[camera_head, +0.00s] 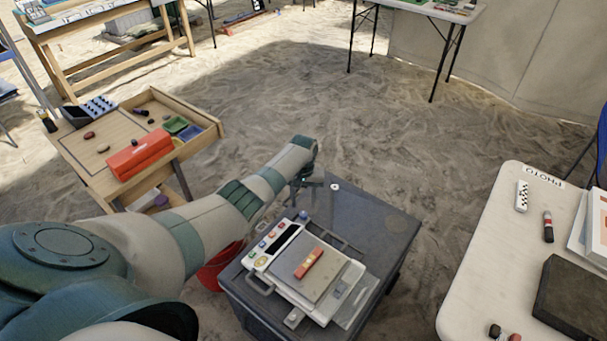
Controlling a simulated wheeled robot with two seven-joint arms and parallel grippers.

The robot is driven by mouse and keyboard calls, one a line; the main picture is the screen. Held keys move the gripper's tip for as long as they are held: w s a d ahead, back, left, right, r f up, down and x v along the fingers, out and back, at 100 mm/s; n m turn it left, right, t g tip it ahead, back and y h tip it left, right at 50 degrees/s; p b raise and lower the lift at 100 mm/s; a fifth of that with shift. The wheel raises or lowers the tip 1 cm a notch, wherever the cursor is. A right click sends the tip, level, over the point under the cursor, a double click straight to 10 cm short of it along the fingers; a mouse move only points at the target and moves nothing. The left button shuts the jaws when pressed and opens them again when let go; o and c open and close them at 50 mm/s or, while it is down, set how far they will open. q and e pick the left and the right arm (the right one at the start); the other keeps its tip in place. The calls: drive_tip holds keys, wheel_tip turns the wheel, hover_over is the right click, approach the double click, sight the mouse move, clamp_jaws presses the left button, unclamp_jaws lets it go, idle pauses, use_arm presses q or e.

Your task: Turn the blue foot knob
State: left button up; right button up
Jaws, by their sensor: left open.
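A white levelling device (318,276) with a grey plate sits on a dark grey crate-like table (385,222). A small blue knob (304,214) shows at the device's back corner, and I take it for the blue foot knob. A row of coloured buttons (272,241) runs along the device's left edge. My right gripper is out of view.
A red bucket (213,272) stands left of the dark table. A white table (480,235) with a dark case (575,300) is at right. A wooden tray table (100,172) with a red box (140,155) is at left.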

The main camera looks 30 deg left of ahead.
sight(303, 214)
use_arm(q)
wheel_tip(303, 214, up, 11)
drive_tip(key=p, duration=0.1)
drive_tip(key=shift+r, duration=0.2)
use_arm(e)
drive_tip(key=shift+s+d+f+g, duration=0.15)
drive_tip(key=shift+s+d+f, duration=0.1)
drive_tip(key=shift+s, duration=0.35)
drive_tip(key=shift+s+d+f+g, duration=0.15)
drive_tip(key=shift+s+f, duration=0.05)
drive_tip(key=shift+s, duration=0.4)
use_arm(q)
drive_tip(key=shift+s, duration=0.1)
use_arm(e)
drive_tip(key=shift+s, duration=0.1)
